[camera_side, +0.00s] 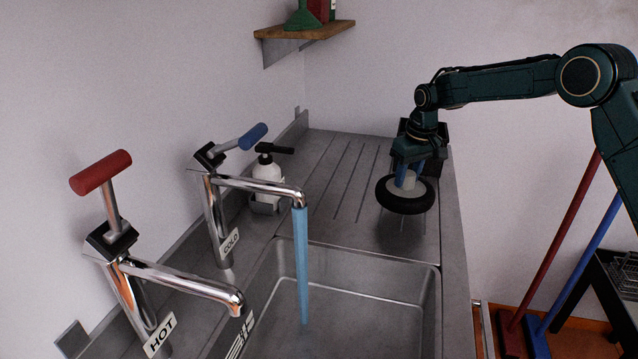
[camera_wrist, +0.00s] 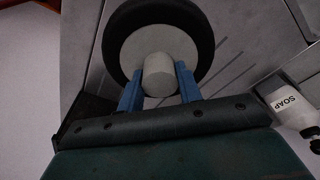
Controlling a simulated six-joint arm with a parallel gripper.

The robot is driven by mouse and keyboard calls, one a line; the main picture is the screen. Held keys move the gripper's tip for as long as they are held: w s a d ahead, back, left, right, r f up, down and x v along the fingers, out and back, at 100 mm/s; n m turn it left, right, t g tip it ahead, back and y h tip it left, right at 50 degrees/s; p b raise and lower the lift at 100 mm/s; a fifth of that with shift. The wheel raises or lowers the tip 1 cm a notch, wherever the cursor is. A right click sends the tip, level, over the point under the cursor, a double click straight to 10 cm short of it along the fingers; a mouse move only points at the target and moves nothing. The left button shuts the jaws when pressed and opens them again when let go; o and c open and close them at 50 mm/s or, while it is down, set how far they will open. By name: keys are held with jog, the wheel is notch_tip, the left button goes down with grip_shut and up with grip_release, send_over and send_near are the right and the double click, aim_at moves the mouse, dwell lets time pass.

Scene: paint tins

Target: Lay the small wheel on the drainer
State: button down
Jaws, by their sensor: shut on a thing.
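The small wheel (camera_side: 405,199) has a black tyre and a pale grey hub. My gripper (camera_side: 407,180) is shut on the hub's boss from above, one blue finger on each side of it. The wheel lies roughly flat under my gripper, over the front part of the grooved drainer (camera_side: 345,190); I cannot tell whether it touches the surface. In the wrist view, the wheel (camera_wrist: 203,30) fills the upper middle, and the blue fingers of my gripper (camera_wrist: 159,85) press on the boss. The wheel hides part of the drainer in both views.
The sink basin (camera_side: 428,290) is in front of the drainer, with blue water running from the cold tap (camera_side: 250,187). The hot tap (camera_side: 180,281) stands nearer. A soap bottle (camera_side: 267,178) stands left of the drainer. A wooden shelf (camera_side: 318,31) hangs above; the drainer's grooved middle is clear.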

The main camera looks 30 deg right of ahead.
aim_at(405, 190)
jog(key=shift+f, duration=0.15)
jog(key=shift+f, duration=2.05)
jog(key=shift+f, duration=0.15)
jog(key=c, duration=0.9)
grip_release()
jog(key=shift+c, duration=0.2)
jog(key=r, duration=0.3)
jog(key=s+r, duration=0.1)
jog(key=r, duration=0.7)
jog(key=shift+s, duration=0.3)
jog(key=shift+s+r, duration=0.1)
jog(key=shift+r, duration=0.45)
jog(key=shift+r, duration=0.1)
